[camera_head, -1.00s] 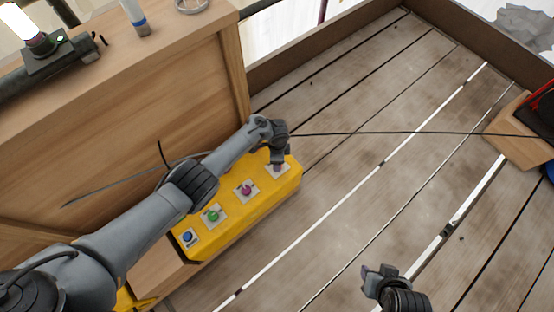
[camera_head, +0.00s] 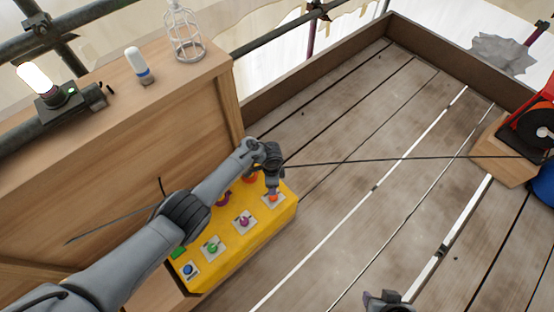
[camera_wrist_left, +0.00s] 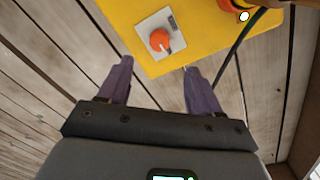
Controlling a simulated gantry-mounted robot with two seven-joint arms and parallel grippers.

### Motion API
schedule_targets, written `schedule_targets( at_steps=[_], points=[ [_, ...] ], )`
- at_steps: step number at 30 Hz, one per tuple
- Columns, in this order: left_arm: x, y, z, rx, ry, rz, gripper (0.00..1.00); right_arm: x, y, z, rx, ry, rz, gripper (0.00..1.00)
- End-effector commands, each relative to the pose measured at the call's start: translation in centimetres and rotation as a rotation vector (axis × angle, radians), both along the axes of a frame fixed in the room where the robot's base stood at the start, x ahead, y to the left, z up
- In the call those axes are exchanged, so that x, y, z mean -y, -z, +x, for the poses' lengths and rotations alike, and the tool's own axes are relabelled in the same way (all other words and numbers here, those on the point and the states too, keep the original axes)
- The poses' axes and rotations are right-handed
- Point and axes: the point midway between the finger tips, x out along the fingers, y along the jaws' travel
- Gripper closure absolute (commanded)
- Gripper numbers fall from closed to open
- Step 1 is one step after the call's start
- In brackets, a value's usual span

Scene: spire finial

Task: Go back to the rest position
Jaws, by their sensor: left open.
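My left gripper (camera_head: 273,190) is over the right end of the yellow control box (camera_head: 235,262). In the left wrist view my left gripper (camera_wrist_left: 158,85) is open, with two purple fingers apart and nothing between them. An orange knob (camera_wrist_left: 160,40) on a pale plate lies just beyond the fingertips; it also shows under the gripper in the head view (camera_head: 273,198). I cannot tell whether the fingers touch it. My right gripper (camera_head: 383,300) shows only partly at the bottom edge of the head view, and its jaws cannot be made out.
A wooden cabinet (camera_head: 120,165) stands behind the box, with a lit lamp (camera_head: 37,80), a white bulb (camera_head: 138,64) and a wire cage (camera_head: 184,40) on top. A dark cable (camera_head: 400,159) crosses the plank floor. The central planks (camera_head: 360,225) are clear.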

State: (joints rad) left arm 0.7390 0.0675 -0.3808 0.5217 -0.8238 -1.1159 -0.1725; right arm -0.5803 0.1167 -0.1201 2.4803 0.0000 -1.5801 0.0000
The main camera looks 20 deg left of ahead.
Motion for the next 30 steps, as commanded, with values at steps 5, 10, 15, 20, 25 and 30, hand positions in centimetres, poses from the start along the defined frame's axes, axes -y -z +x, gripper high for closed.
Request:
schedule_targets(
  at_steps=[5, 10, 15, 20, 25, 30],
  points=[
    [0.0, 0.4, -0.7, -0.012, 0.0, 0.0, 0.36, 0.0, -0.2, 0.0, 0.0, 0.001, 0.002, 0.57],
    [-0.1, 2.8, -5.0, -0.084, -0.001, 0.001, 0.36, 0.0, -1.5, 0.0, -0.001, 0.002, 0.001, 0.57],
    [-0.1, 6.5, -14.5, -0.22, -0.007, -0.009, 0.36, 0.0, -4.0, 0.0, -0.001, 0.001, 0.0, 0.57],
    [1.7, 7.2, -24.0, -0.27, -0.034, -0.05, 0.36, 0.1, -7.8, 0.0, 0.0, -0.002, -0.003, 0.57],
    [2.7, 4.0, -30.2, -0.228, -0.128, -0.059, 0.36, 0.2, -11.4, 0.0, 0.001, -0.005, -0.008, 0.57],
    [2.3, -2.2, -33.0, -0.139, -0.275, -0.046, 0.36, 0.2, -14.2, 0.0, 0.001, -0.005, -0.009, 0.57]
  ],
)
